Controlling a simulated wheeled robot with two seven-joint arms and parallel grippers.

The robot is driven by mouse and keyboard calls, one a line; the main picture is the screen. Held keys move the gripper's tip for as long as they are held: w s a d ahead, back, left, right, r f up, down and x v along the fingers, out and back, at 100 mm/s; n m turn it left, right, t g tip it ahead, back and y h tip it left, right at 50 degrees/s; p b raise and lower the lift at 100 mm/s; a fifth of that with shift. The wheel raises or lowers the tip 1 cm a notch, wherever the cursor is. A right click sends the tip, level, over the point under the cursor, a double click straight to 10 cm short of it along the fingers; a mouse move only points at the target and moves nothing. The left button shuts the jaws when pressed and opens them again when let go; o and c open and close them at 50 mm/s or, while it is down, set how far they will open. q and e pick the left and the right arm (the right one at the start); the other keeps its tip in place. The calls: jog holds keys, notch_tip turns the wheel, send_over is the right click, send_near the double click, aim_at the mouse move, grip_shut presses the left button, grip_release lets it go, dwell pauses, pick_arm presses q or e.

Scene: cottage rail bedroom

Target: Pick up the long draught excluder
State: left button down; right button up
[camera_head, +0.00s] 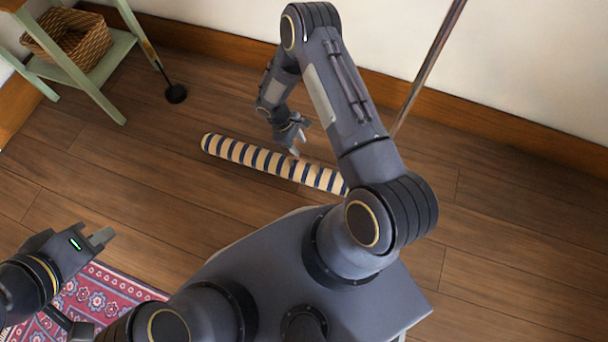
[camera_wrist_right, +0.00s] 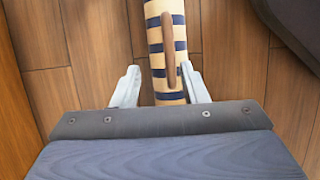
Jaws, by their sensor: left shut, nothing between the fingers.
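The long draught excluder (camera_head: 240,153), a cream roll with dark blue stripes, lies on the wooden floor in front of me. My right arm hides its right end. In the right wrist view the excluder (camera_wrist_right: 158,12) runs up from between the fingers, with a brown strap or handle (camera_wrist_right: 170,45) along its top. My right gripper (camera_head: 297,147) is over the excluder's middle. Its fingers (camera_wrist_right: 160,70) are open, one on either side of the roll; I cannot tell how far above it they are. My left gripper (camera_head: 103,238) is shut and empty at lower left, well away from it.
A metal pole (camera_head: 430,62) rises near the back wall. A red patterned rug (camera_head: 95,295) lies at lower left. Floor left of the excluder is clear.

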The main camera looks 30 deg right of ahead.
aim_at(303, 158)
jog(key=x, duration=0.3)
jog(key=a+b+x, duration=0.1)
jog(key=shift+d+f, duration=0.1)
jog(key=shift+f, duration=0.2)
jog(key=x, duration=0.2)
jog(key=b+x, duration=0.2)
jog(key=x, duration=0.1)
jog(key=shift+s+f, duration=0.25)
jog(key=shift+s, duration=0.2)
jog(key=shift+c, duration=0.4)
grip_shut()
jog(key=shift+r, duration=0.1)
